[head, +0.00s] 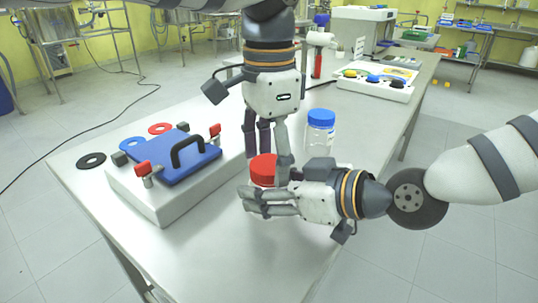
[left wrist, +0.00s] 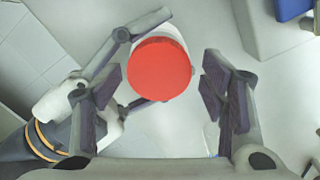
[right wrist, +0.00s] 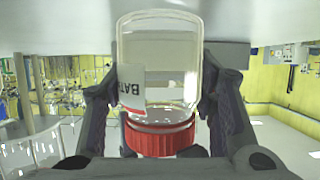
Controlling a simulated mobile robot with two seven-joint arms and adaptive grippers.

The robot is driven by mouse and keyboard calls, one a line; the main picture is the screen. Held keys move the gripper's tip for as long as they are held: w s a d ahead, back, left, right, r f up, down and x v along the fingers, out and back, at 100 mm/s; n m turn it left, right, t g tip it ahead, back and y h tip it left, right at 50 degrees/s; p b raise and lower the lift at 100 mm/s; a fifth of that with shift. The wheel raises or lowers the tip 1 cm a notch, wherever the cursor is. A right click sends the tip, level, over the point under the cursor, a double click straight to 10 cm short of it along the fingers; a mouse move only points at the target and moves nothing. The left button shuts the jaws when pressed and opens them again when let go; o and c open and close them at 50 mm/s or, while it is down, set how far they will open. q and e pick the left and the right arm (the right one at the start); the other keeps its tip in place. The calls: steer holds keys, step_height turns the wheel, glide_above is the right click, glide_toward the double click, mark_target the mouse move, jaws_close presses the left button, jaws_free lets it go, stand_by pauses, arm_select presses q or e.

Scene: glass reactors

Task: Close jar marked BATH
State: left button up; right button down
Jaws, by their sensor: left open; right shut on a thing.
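The clear jar marked BATH (right wrist: 165,65) shows in the right wrist view, upside down in that picture, with its label partly turned away. Its red lid (head: 263,168) sits over the jar's mouth; I cannot tell if it is tight. My right gripper (head: 265,201) is shut on the jar from the side and hides most of its body in the head view. My left gripper (left wrist: 160,88) is open and points down from above. The red lid also shows in the left wrist view (left wrist: 158,70), between its fingers but nearer the picture's top, with gaps on both sides.
A clear jar with a blue lid (head: 320,118) stands close behind the right gripper. A white block with a blue handled plate (head: 177,158) and red clamps is at left. A white tray with coloured pieces (head: 375,84) is farther back. The table's front (head: 225,265) is clear.

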arm_select(q)
steer(key=shift+r, duration=2.25)
steer(key=shift+c, duration=0.2)
steer(key=n, duration=0.1)
steer(key=r+n, duration=0.1)
steer(key=n, duration=0.1)
steer(key=r+n, duration=0.1)
steer(key=n, duration=0.3)
steer(key=r+n, duration=0.1)
steer(key=n, duration=0.2)
steer(key=shift+r+n, duration=0.25)
steer(key=shift+n, duration=0.05)
steer(key=shift+f, duration=0.1)
step_height(320, 180, down, 8)
steer(key=shift+r, duration=0.1)
